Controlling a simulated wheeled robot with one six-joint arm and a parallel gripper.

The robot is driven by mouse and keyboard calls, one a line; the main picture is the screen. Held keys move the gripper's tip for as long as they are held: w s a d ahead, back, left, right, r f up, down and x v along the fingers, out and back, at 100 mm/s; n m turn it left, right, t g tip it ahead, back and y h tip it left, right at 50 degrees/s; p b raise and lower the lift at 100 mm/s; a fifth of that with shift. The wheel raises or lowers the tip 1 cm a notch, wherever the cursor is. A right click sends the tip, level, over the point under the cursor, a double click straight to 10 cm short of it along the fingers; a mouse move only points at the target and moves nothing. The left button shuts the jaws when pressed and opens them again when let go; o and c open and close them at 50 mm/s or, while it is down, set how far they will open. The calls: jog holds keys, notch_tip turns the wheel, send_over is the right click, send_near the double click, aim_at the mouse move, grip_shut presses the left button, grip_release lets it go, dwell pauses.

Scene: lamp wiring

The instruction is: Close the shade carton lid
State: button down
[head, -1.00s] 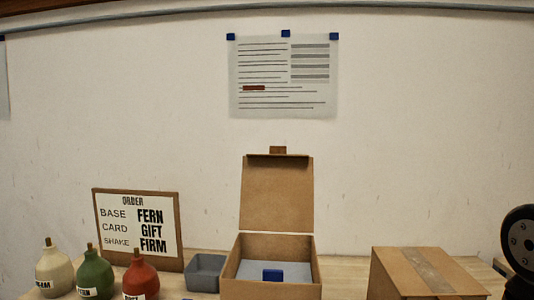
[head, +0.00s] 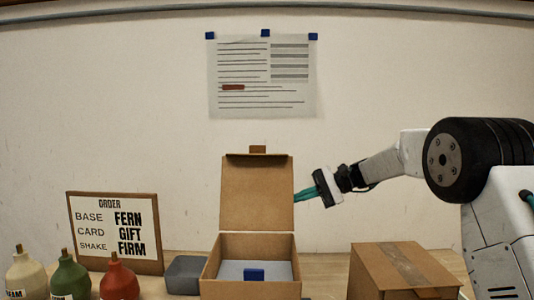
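The shade carton (head: 251,244) is an open brown cardboard box on the table, with a grey inside and a small blue block (head: 253,274) in it. Its lid (head: 256,192) stands up at the back, nearly upright, with a small tab (head: 258,149) on its top edge. My gripper (head: 298,195) has green fingers and reaches in from the right at the lid's right edge. The fingertips look close to or just behind that edge; I cannot tell whether they touch it. The finger gap is too small to read.
A closed, taped carton (head: 405,270) stands to the right, below my arm. A grey bin (head: 185,275) is left of the open carton. An order board (head: 115,232) and cream, green and red lamp bases (head: 119,281) stand at the left. A paper sheet (head: 262,78) hangs on the wall.

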jog(key=w+r+n+g+y, duration=0.15)
jog(key=w+r+y, duration=0.25)
jog(key=r, duration=0.7)
jog(key=s+a+r, duration=0.2)
jog(key=s+a, duration=0.4)
jog(key=a, duration=0.4)
jog(key=shift+n, duration=0.35)
